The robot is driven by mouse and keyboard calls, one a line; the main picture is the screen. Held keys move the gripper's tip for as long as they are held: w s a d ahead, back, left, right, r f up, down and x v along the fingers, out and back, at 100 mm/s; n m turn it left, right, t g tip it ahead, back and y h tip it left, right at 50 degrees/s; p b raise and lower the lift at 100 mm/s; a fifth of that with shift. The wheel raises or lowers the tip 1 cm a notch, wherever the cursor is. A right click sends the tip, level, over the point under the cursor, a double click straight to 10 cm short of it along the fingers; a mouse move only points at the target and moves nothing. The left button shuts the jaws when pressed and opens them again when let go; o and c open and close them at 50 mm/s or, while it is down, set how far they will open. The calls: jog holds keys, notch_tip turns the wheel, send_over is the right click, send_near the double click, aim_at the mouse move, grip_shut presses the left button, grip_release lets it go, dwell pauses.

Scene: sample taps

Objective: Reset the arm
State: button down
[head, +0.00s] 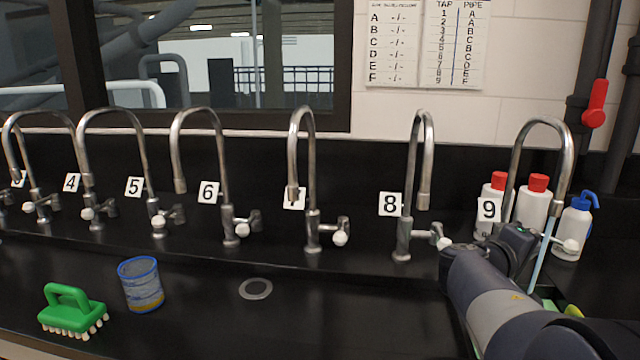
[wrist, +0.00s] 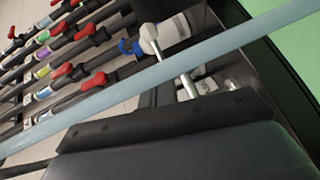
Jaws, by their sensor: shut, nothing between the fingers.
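My arm reaches in from the lower right in the head view, and my gripper (head: 520,238) is at tap 9 (head: 566,165), by its base and white-knobbed handle (head: 570,245). A light blue stream (head: 543,255) runs down from the tap's spout; it also crosses the wrist view diagonally (wrist: 150,74). The dark gripper (wrist: 170,120) fills the bottom of the wrist view, shut and empty. A white knob on a metal lever (wrist: 185,82) shows just beyond it. My arm hides part of the tap's base.
Other taps, including tap 8 (head: 403,235) and tap 6 (head: 229,225), line the black bench. Red-capped bottles (head: 532,208) and a blue-topped bottle (head: 572,228) stand behind tap 9. A green brush (head: 70,310), a mesh cup (head: 141,285) and a drain (head: 256,288) are left.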

jog(key=a+r, duration=0.1)
jog(key=a, duration=0.5)
jog(key=shift+w+a+m+g, duration=0.25)
jog(key=shift+w+m+g, duration=0.05)
jog(key=shift+w, duration=0.1)
jog(key=shift+r, duration=0.1)
